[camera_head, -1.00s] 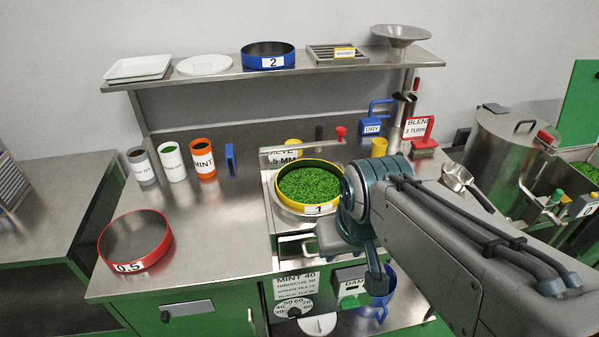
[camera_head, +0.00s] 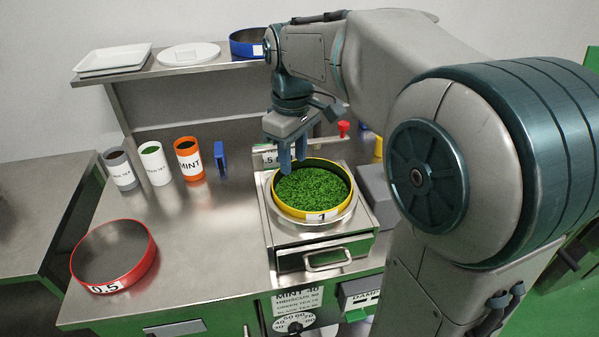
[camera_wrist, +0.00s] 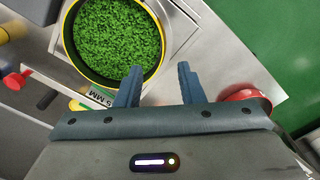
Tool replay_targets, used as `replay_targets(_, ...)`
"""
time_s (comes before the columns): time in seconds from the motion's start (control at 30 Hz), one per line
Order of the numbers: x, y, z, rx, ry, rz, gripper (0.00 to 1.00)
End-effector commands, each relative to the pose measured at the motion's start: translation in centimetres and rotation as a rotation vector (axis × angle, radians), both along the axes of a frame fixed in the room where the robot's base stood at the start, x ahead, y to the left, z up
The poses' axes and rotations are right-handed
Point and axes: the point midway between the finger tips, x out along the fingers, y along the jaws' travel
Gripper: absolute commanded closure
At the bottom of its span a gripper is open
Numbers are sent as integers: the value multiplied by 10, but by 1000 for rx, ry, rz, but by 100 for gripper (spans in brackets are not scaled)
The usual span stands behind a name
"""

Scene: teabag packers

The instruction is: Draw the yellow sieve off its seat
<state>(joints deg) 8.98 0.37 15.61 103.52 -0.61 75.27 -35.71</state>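The yellow sieve (camera_head: 279,208), labelled 1 and filled with green leaf, sits on its round metal seat (camera_head: 318,229) on the steel bench unit. In the wrist view the yellow sieve (camera_wrist: 160,62) is at the top, beyond my fingertips. My gripper (camera_head: 292,165) is above the sieve's back-left rim, pointing down. In the wrist view my gripper (camera_wrist: 160,75) has its two fingers apart with nothing between them. I cannot tell whether a fingertip touches the rim.
A red sieve (camera_head: 118,285) labelled 0.5 lies on the bench at left. Grey, white and orange cups (camera_head: 189,160) and a blue item (camera_head: 220,158) stand behind it. A shelf (camera_head: 150,67) holds trays and a blue sieve (camera_head: 246,48). The bench between red and yellow sieves is clear.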

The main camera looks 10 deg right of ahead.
Motion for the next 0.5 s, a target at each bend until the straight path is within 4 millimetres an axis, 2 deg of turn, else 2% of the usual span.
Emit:
replay_targets(0.17, 9, 2, -9, 7, 19, 44, 65)
replay_targets(0.5, 9, 2, -71, 6, 20, 46, 65)
